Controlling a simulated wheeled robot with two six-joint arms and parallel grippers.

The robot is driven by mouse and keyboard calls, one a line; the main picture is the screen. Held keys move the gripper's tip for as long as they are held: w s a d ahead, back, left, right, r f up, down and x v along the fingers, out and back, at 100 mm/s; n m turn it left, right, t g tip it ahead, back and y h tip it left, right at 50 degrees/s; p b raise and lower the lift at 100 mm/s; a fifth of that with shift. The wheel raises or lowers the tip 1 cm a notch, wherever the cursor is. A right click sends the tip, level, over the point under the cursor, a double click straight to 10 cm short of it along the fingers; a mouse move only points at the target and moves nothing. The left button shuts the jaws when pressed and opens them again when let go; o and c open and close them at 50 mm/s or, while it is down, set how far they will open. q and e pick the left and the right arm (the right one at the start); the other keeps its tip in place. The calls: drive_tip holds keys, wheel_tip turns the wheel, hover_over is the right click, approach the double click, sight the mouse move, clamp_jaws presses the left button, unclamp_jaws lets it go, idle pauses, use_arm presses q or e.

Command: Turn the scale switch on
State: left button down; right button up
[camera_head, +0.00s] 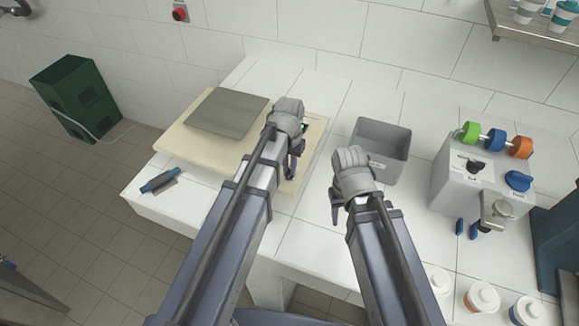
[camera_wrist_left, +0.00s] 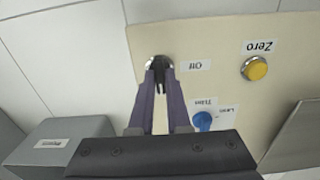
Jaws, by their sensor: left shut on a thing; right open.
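The scale (camera_head: 175,137) is a beige slab with a grey metal plate (camera_head: 228,112) on the white counter. In the left wrist view, the scale switch (camera_wrist_left: 153,62) is a dark lever on a round silver base, near a label reading "Off" (camera_wrist_left: 196,66). My left gripper (camera_wrist_left: 160,88) is shut on the switch, its fingertips closed around the lever and hiding part of it. In the head view my left gripper (camera_head: 292,168) is over the right part of the scale and hides the switch. My right gripper (camera_head: 336,212) is open and empty above the counter.
A yellow Zero button (camera_wrist_left: 256,68) and a blue Trim knob (camera_wrist_left: 203,121) sit on the scale panel. A grey bin (camera_head: 385,140) stands right of the scale. A grey dispenser (camera_head: 450,185) with coloured knobs is further right. A blue-handled tool (camera_head: 160,181) lies front left.

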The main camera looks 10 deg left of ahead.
sight(289, 170)
idle(0.3)
use_arm(q)
drive_tip(key=c, duration=0.9)
unclamp_jaws()
wheel_tip(289, 170, up, 8)
drive_tip(key=p, duration=0.8)
drive_tip(key=shift+f, duration=0.1)
drive_tip(key=shift+m+y, duration=0.6)
drive_tip(key=shift+m, duration=0.1)
drive_tip(key=s+d+f+b, duration=0.1)
drive_tip(key=s+d, duration=0.1)
drive_tip(key=s, duration=0.2)
drive_tip(key=s+d+f+b, duration=0.1)
drive_tip(key=s+f+b, duration=0.1)
drive_tip(key=s, duration=0.3)
drive_tip(key=s+d+f+b, duration=0.1)
drive_tip(key=s+d, duration=0.1)
drive_tip(key=s, duration=0.3)
drive_tip(key=shift+d+f+b, duration=0.25)
drive_tip(key=shift+d+b, duration=0.1)
drive_tip(key=shift+b, duration=0.05)
